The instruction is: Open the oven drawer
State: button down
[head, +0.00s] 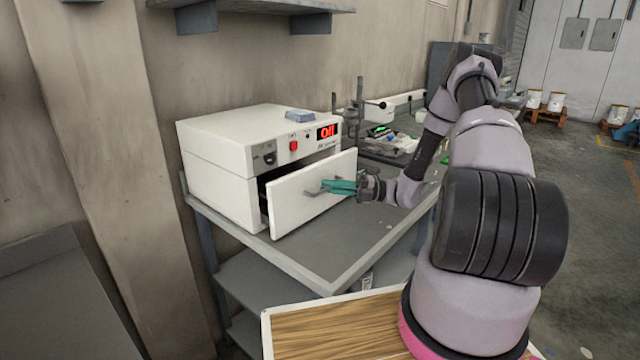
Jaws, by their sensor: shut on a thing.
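The white oven (225,165) stands on a grey metal table against the wall. Its red display reads "Off". The oven drawer (290,207) is pulled partly out, with a dark gap between its front panel and the oven body. My gripper (335,187), with teal fingers, is shut on the drawer handle (315,191) at the front panel. The inside of the drawer is mostly hidden behind the panel.
The grey table (345,240) has bare top in front of the drawer. A dark metal stand (360,120) and small clutter lie behind and right of the oven. A wall shelf (255,8) hangs above. A wood-topped surface (330,325) is in the foreground.

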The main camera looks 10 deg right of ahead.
jog(key=s+d, duration=1)
jog(key=s, duration=0.4)
jog(key=shift+s+d, duration=0.15)
jog(key=shift+d, duration=0.05)
jog(key=c, duration=1.2)
grip_release()
jog(key=shift+o, duration=0.2)
jog(key=v, duration=1)
jog(key=shift+d, duration=0.4)
